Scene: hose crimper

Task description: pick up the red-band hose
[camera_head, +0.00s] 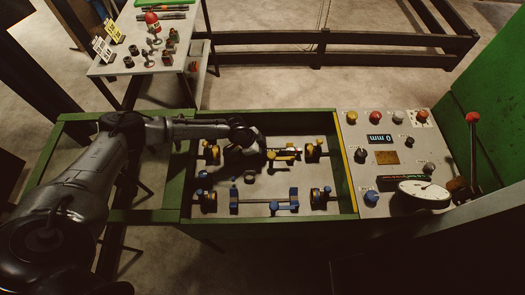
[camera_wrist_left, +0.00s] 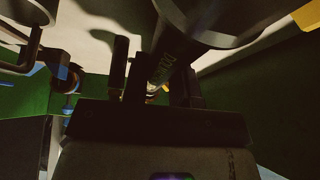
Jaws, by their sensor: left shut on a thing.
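My left gripper (camera_head: 262,152) reaches into the green-framed bed of the crimper, at the upper row of yellow fixtures. In the left wrist view its fingers (camera_wrist_left: 158,88) are shut on a dark cylindrical hose (camera_wrist_left: 166,62) with pale lettering. No red band shows on the visible part of this hose, so I cannot tell its band colour. The gripper and wrist hide much of the hose in the head view. My right gripper is not in view.
Yellow clamps (camera_head: 313,151) and blue clamps (camera_head: 318,198) stand in the bed. A back table (camera_head: 128,32) carries fittings and dark rods.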

